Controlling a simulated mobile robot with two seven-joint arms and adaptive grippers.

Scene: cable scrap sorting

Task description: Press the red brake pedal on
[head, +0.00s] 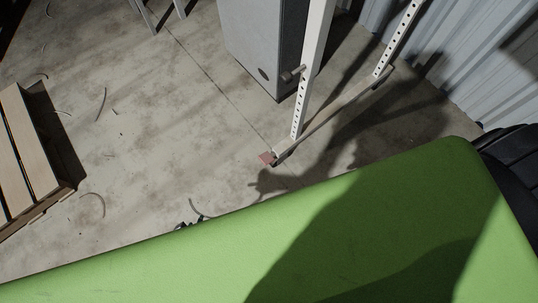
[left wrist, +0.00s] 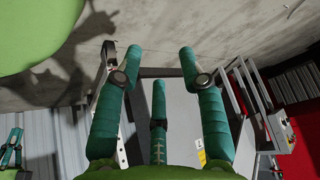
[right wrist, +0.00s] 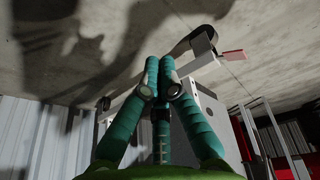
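The red brake pedal (head: 267,158) is a small flat red piece low over the concrete floor, at the near end of the beam at the foot of a white perforated post. It also shows in the right wrist view (right wrist: 233,53), to the upper right of my right gripper. My right gripper (right wrist: 160,63) has its teal fingers together with nothing seen between them, apart from the pedal. My left gripper (left wrist: 160,58) has its fingers spread and empty; the pedal is not visible in that view. I cannot clearly make out either gripper in the head view.
The white perforated post (head: 313,65) rises from a floor beam (head: 335,112). A grey cabinet (head: 258,45) stands behind it. A wooden pallet (head: 28,150) lies at the left. Loose cable scraps (head: 101,104) lie on otherwise open floor. A corrugated wall (head: 460,60) is at the right.

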